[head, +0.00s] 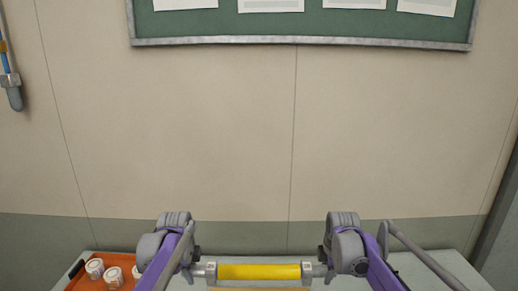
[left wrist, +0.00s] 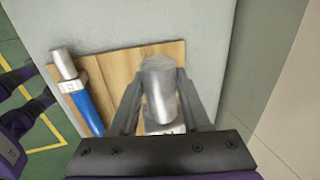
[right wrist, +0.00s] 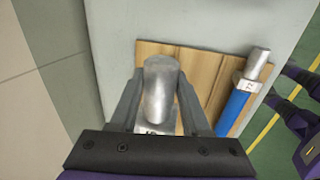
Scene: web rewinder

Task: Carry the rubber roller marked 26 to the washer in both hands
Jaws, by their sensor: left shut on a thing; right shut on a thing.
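A yellow roller (head: 259,272) with metal shaft ends lies level between my two grippers, low in the head view. Its end collars carry small dark marks, too small to read surely. My left gripper (head: 198,271) is shut on its left shaft end, which shows as a grey metal stub (left wrist: 159,85) between the fingers in the left wrist view. My right gripper (head: 322,271) is shut on the right shaft end, also seen in the right wrist view (right wrist: 160,88). No washer shows in any view.
A blue roller (left wrist: 87,108) lies on a wooden board (left wrist: 118,66) on the grey table (left wrist: 130,22) below. An orange tray (head: 84,282) with several white-topped jars stands at the table's left. A wall with a green notice board (head: 300,25) is behind.

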